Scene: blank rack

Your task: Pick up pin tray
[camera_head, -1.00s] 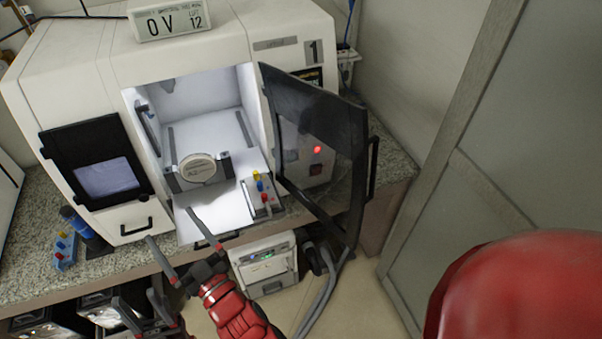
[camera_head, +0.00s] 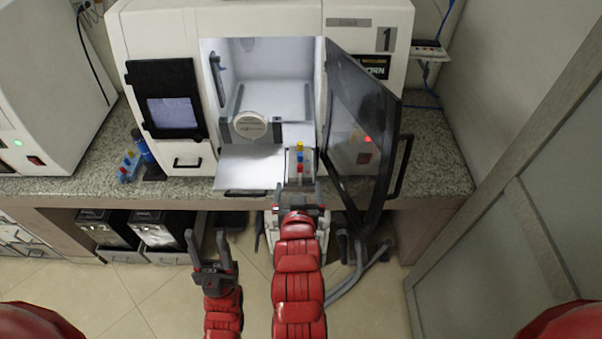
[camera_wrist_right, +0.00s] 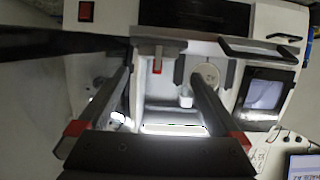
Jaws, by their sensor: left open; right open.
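A pale pin tray (camera_head: 299,166) with yellow, blue and red pins sits at the right front of the machine's open chamber, next to a white shelf. My right gripper (camera_head: 298,188) is open just in front of it, its fingers spread to either side of the tray's near end; it does not hold the tray. In the right wrist view my right gripper (camera_wrist_right: 160,77) is open, and a pale piece with a red part, probably the tray (camera_wrist_right: 158,57), shows between the fingertips. A second, blue pin tray (camera_head: 130,168) stands on the counter at left. My left gripper (camera_head: 206,235) is open and empty, low before the counter.
The machine's dark glass door (camera_head: 362,130) stands open close to the right of the tray. A round white disc (camera_head: 249,125) is mounted in the chamber. The granite counter (camera_head: 440,155) is bare at right. Dark boxes (camera_head: 165,230) stand below the counter.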

